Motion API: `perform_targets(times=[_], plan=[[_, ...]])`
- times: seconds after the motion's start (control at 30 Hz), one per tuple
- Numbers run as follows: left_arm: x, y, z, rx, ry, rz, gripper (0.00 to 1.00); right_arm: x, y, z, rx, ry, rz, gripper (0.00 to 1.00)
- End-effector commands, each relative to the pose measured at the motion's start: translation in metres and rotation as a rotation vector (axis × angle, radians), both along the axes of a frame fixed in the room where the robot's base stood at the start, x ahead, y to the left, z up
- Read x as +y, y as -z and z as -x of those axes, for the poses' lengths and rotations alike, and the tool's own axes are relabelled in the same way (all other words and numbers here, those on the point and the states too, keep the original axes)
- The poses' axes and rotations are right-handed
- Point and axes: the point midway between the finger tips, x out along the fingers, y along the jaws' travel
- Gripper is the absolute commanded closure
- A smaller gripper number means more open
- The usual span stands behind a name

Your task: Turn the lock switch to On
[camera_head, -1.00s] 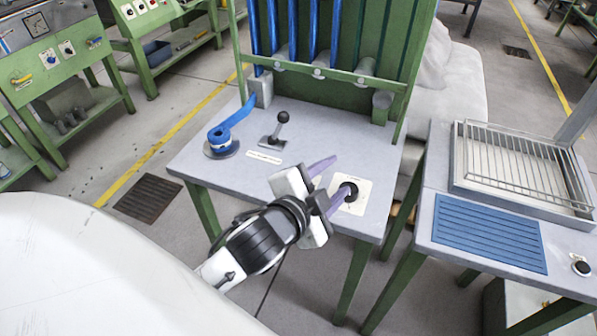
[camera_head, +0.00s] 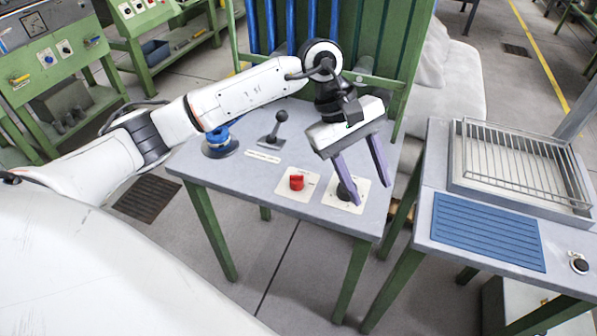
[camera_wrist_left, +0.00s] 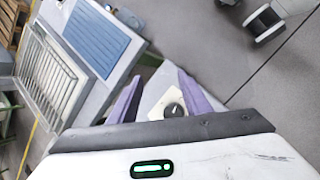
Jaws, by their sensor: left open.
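A black rotary knob (camera_head: 344,190) on a white label plate is at the front right corner of the grey table. It also shows in the left wrist view (camera_wrist_left: 173,109), between my fingers. A red knob (camera_head: 296,182) on a similar plate is to its left. The labels are too small to read, so I cannot tell which is the lock switch. My left gripper (camera_head: 371,194) is open, with its purple fingers pointing down over the black knob. One finger overlaps the knob in the head view; contact is unclear. My right gripper is not in view.
A black lever (camera_head: 281,118) and a blue coil (camera_head: 218,140) are farther back on the table (camera_head: 240,180). The green frame with blue tubes stands behind. A side table with a wire rack (camera_head: 520,165) and blue mat (camera_head: 488,232) is to the right, across a narrow gap.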

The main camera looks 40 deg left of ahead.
Motion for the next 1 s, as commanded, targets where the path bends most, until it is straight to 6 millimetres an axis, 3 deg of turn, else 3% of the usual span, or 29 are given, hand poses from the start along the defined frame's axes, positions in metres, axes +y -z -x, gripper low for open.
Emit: perform_targets(times=[0.03,0.1,0.2,0.3,0.47,0.8,1.0], plan=[[0.040,-0.003,-0.008,-0.010,0.019,-0.138,0.56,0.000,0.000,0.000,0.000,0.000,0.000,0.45],[0.086,-0.007,-0.011,0.001,0.043,-0.293,0.56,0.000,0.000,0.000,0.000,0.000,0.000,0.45],[0.131,-0.017,-0.009,0.029,0.058,-0.438,0.56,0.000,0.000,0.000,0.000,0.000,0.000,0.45],[0.153,-0.022,-0.007,0.052,0.064,-0.508,0.56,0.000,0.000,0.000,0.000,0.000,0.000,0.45],[0.160,-0.009,-0.004,0.064,0.067,-0.528,0.56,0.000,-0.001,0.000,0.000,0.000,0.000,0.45],[0.160,0.052,-0.001,0.062,0.066,-0.525,0.56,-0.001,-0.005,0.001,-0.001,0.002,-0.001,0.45],[0.160,0.073,-0.001,0.058,0.066,-0.523,0.56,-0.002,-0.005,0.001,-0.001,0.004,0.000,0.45]])
